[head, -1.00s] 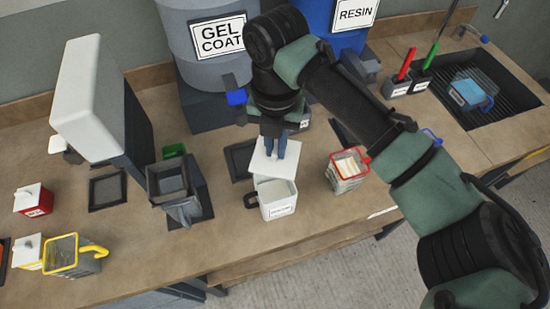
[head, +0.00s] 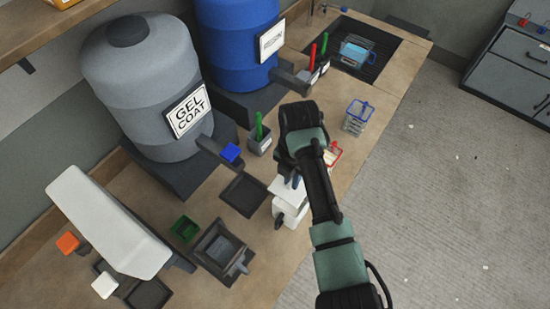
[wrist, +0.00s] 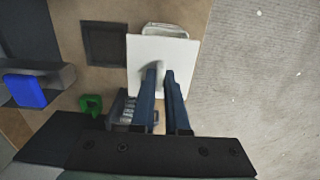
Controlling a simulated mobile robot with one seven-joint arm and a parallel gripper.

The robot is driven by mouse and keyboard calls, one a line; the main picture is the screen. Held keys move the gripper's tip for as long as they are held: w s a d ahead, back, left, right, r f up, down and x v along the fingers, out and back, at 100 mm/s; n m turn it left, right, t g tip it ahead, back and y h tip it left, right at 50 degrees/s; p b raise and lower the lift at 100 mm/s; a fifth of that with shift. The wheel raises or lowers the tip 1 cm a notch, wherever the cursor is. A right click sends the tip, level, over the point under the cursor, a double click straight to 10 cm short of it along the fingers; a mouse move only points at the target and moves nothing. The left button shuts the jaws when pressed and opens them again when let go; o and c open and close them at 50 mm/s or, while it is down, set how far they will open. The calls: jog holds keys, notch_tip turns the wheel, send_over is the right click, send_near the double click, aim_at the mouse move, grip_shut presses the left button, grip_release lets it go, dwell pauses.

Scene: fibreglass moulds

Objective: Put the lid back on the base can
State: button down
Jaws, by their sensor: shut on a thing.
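My gripper (head: 294,181) is shut on the square white lid (wrist: 140,50), its blue fingers closing at the lid's small handle, as the wrist view (wrist: 160,75) shows. In the head view the lid (head: 281,187) is at the top of the white base can (head: 292,213), partly hidden by my arm. In the wrist view the can's rim (wrist: 165,29) shows beyond the lid's far edge, so the two do not line up in that view. I cannot tell whether the lid touches the can.
A red-rimmed container (head: 334,152) stands close behind my arm. A blue-handled container (head: 358,116) is at the bench's right edge. A dark square pad (head: 243,194) lies left of the can.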

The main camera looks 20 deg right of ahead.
jog(key=shift+s+d+f+b, duration=0.2)
jog(key=shift+d+f+b, duration=0.2)
jog(key=shift+f, duration=0.2)
notch_tip(320, 180, down, 6)
jog(key=b, duration=0.4)
jog(key=shift+a+r+b, duration=0.1)
jog(key=shift+r+b, duration=0.15)
jog(key=shift+b, duration=0.15)
jog(key=shift+p, duration=0.4)
dwell(0.4)
jog(key=shift+f, duration=0.2)
dwell(1.4)
jog(key=c, duration=0.8)
grip_release()
jog(key=shift+c, duration=0.2)
